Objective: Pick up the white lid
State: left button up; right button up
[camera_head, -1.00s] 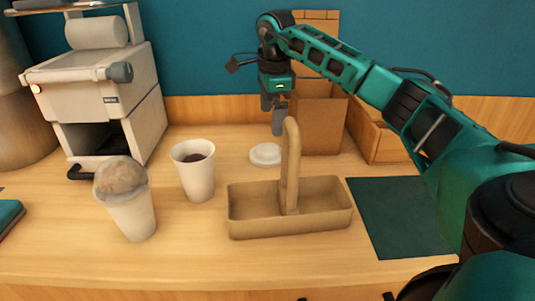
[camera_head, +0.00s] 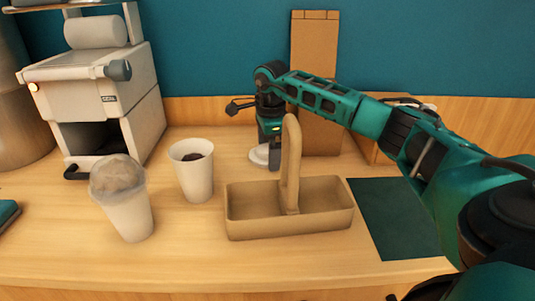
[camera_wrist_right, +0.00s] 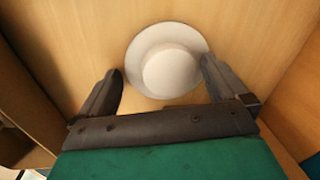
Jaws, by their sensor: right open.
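The white lid (camera_head: 258,155) lies on the table behind the tan carrier, partly hidden by my right gripper in the head view. In the right wrist view the round white lid (camera_wrist_right: 167,62) lies just beyond the fingertips, closer to the right finger. My right gripper (camera_head: 273,160) points down at the lid. Its two fingers (camera_wrist_right: 162,72) are spread, with nothing held between them. I cannot tell whether the right finger touches the lid's edge. My left gripper does not show.
A tan carrier (camera_head: 245,226) with a tall handle stands in front of the lid. A white cup (camera_head: 196,180) with dark contents and a domed cup (camera_head: 128,215) stand left. A cardboard box (camera_head: 318,125) stands behind right. A dark green mat (camera_head: 390,215) lies right.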

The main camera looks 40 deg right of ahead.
jog(key=c, duration=0.8)
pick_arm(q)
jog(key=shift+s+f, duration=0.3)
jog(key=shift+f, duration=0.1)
pick_arm(e)
jog(key=shift+c, duration=0.3)
jog(key=shift+r, duration=0.1)
jog(key=shift+r, duration=0.1)
